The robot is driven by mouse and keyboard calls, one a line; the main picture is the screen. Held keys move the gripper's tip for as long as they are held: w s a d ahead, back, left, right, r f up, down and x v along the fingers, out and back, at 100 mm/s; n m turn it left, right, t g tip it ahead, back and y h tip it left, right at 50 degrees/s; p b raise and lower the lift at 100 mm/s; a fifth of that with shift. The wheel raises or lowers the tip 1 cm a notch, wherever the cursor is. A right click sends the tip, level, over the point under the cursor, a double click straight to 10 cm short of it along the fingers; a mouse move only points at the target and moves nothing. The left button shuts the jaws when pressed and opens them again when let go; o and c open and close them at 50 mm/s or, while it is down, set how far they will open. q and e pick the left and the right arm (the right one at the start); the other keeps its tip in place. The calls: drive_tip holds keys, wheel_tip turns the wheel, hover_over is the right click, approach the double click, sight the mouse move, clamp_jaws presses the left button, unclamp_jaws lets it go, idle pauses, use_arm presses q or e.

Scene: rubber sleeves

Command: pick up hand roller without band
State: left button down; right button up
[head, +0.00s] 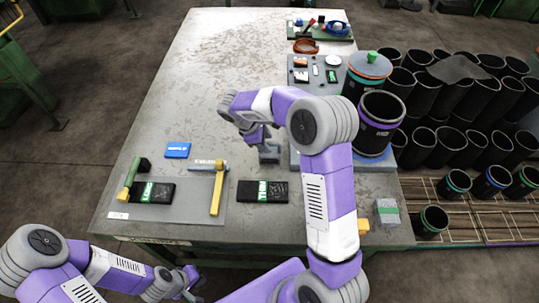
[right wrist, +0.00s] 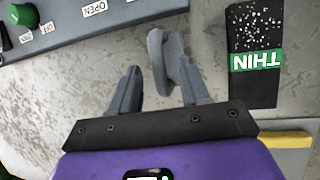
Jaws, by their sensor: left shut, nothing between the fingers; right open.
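A plain grey hand roller (right wrist: 172,62) with no coloured band stands on the table; in the head view it shows as a small grey shape (head: 269,153) under my right wrist. My right gripper (right wrist: 160,72) is open, with one finger on each side of the roller's near end in the wrist view. I cannot tell whether either finger touches it. In the head view the right gripper (head: 258,141) is partly hidden by my arm. My left gripper (head: 190,281) is shut and empty, low in front of the table's near edge.
A black THIN pack (right wrist: 255,50) lies right of the roller in the wrist view. A panel with a green knob (right wrist: 22,14) is at upper left. Black sleeves (head: 435,142) crowd the right.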

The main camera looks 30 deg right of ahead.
drive_tip(key=x, duration=0.2)
drive_tip(key=shift+d+f, duration=0.15)
drive_tip(key=shift+f, duration=0.15)
drive_tip(key=shift+c, duration=0.4)
clamp_jaws()
drive_tip(key=shift+w+r, duration=0.1)
